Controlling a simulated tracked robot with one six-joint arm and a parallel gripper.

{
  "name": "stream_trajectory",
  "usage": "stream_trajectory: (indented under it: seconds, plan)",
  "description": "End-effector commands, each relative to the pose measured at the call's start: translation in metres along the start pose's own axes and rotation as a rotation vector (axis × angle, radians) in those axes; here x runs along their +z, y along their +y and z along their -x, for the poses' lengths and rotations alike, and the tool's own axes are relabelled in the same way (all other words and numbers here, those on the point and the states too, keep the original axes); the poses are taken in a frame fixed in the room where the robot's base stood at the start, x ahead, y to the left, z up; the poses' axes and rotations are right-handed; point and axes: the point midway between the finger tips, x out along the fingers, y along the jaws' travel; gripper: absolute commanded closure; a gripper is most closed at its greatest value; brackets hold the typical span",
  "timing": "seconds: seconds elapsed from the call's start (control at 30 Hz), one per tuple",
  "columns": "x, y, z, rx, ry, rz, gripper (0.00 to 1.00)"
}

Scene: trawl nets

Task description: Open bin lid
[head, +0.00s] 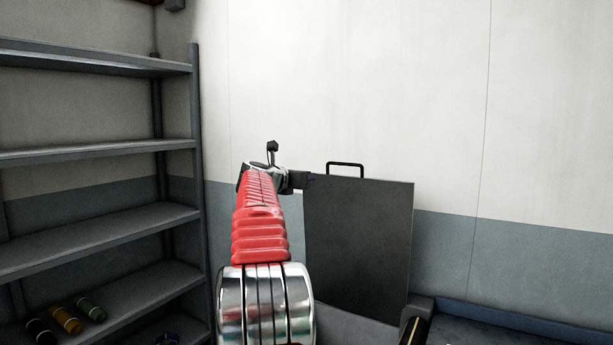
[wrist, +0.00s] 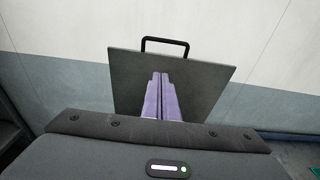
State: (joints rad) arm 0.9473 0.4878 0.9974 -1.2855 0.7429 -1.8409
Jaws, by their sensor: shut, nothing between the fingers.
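The bin lid (head: 358,245) is a dark grey square panel standing raised, nearly upright, in front of the wall in the head view. A black loop handle (head: 345,164) sticks up from its top edge. The lid (wrist: 210,80) and its handle (wrist: 165,42) also show in the wrist view. My gripper (head: 310,181) is beside the lid's upper left edge in the head view. In the wrist view its purple fingers (wrist: 160,76) are together and empty, in front of the lid's face and below the handle. I cannot tell whether they touch the lid. The bin body below is mostly hidden.
A grey metal shelf unit (head: 100,148) stands at the left, with several coloured cylinders (head: 66,320) on a low shelf. A pale wall with a grey-blue lower band (head: 510,260) is behind the lid. A blue-grey surface (head: 520,325) lies at the lower right.

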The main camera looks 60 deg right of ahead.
Motion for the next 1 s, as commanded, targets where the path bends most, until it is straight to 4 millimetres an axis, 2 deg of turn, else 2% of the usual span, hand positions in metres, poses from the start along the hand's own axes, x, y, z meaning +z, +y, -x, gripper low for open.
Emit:
stream_trajectory:
  seconds: [0.17, 0.47, 0.67, 0.77, 0.87, 1.0]
  plan:
    - [0.007, 0.000, 0.011, 0.000, 0.001, -0.001, 1.00]
    - [0.008, -0.001, 0.012, -0.001, 0.001, 0.000, 0.99]
    - [0.006, 0.005, 0.023, 0.014, 0.017, -0.037, 0.85]
    - [0.000, 0.017, 0.044, 0.042, 0.049, -0.106, 0.78]
    - [-0.011, 0.033, 0.077, 0.081, 0.104, -0.209, 0.71]
    - [-0.032, 0.054, 0.136, 0.134, 0.212, -0.389, 0.71]
